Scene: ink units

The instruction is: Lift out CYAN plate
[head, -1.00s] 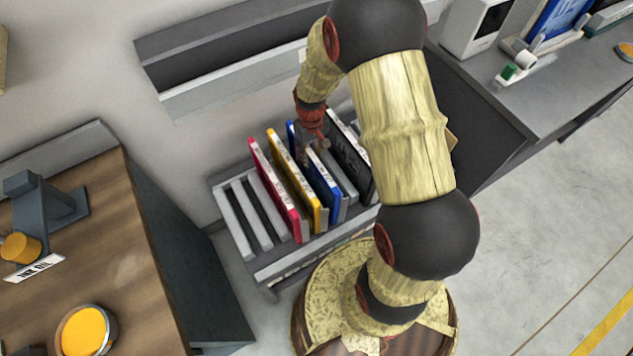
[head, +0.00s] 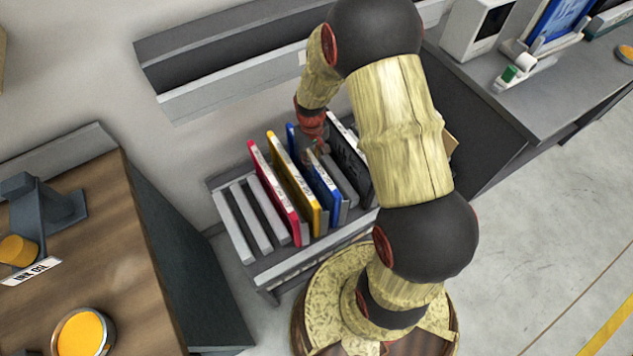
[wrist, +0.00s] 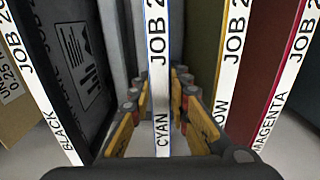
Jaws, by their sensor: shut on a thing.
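The cyan plate (wrist: 159,80), its white edge lettered "JOB 2" and "CYAN", stands upright in the middle of the wrist view. In the head view it is the blue-edged plate (head: 327,181) in the rack (head: 222,190). My gripper (wrist: 162,104) has a finger on each side of the plate and is shut on its edge. In the head view my gripper (head: 319,150) is over the plate's upper part and hides some of it.
The yellow (head: 297,178) and magenta (head: 272,185) plates stand on one side, the black plate (head: 352,160) on the other. Slots at the rack's left end are empty. A wooden-topped bench (head: 110,240) is at the left, a grey counter (head: 560,85) at the right.

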